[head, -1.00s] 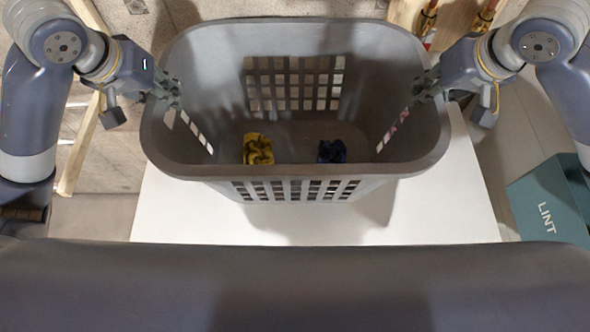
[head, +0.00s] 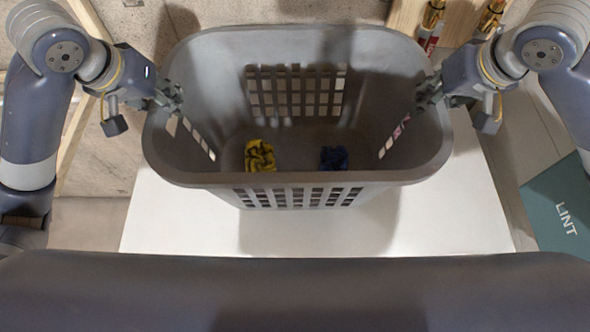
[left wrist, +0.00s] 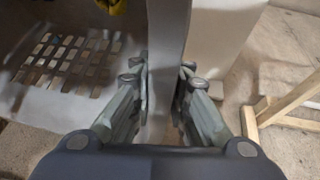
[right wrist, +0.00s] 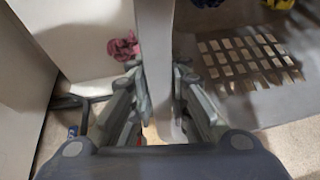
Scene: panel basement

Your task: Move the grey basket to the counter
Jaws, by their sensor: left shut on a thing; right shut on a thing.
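The grey basket (head: 298,178) is upright in the head view, above a white surface (head: 320,235). I cannot tell whether its base touches that surface. A yellow cloth (head: 260,156) and a dark blue cloth (head: 334,159) lie inside it. My left gripper (head: 172,98) is shut on the basket's left rim, and the left wrist view shows the grey wall (left wrist: 166,60) between its fingers (left wrist: 160,88). My right gripper (head: 428,95) is shut on the right rim, and the right wrist view shows the wall (right wrist: 154,50) between its fingers (right wrist: 160,90).
A teal box marked LINT (head: 562,205) is at the right. Wooden framing and brass-topped pipes (head: 432,20) stand at the back right. A wooden bar (head: 78,140) is at the left. A pink cloth (right wrist: 124,47) lies beyond the basket wall in the right wrist view.

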